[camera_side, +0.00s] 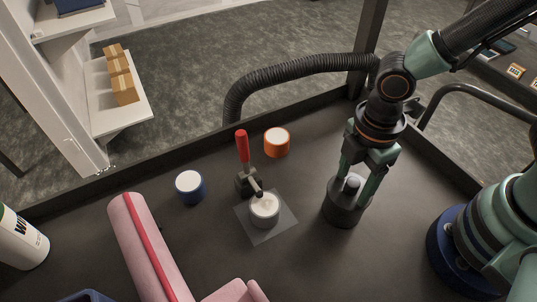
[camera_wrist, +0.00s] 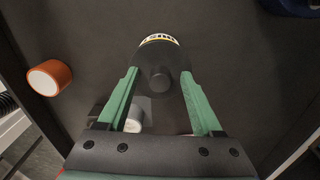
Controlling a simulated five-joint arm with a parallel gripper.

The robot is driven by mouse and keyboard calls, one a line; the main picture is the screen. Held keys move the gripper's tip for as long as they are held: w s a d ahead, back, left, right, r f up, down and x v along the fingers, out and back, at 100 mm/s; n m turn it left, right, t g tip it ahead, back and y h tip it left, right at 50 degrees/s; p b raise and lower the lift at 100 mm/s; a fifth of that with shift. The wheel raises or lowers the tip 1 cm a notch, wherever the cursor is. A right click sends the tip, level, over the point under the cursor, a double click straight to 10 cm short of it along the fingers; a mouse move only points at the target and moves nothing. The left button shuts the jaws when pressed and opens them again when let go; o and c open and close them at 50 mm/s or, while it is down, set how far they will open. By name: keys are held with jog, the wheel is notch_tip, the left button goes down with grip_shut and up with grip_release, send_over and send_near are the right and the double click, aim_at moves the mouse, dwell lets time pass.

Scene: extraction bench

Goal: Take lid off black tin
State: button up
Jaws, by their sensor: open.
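The black tin (camera_side: 342,213) stands upright on the dark bench, right of the middle in the side view. Its dark lid has a round knob (camera_side: 351,186) on top. In the wrist view the tin (camera_wrist: 153,57) is ahead between the fingers, with the knob (camera_wrist: 160,81) towards me and a yellow and white label at its far edge. My gripper (camera_side: 354,190) is open above the tin and points down. Its green fingers are on either side of the knob, and the wrist view shows gaps between them and it (camera_wrist: 158,72).
A clamp with a red handle (camera_side: 242,147) stands by a white-topped pot (camera_side: 264,212) on a clear square sheet. An orange pot (camera_side: 277,143) and a blue pot (camera_side: 190,187) are farther left. A pink roll (camera_side: 135,240) and a white bottle (camera_side: 20,242) are at the left.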

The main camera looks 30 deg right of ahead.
grip_shut()
jog(key=shift+r, duration=0.15)
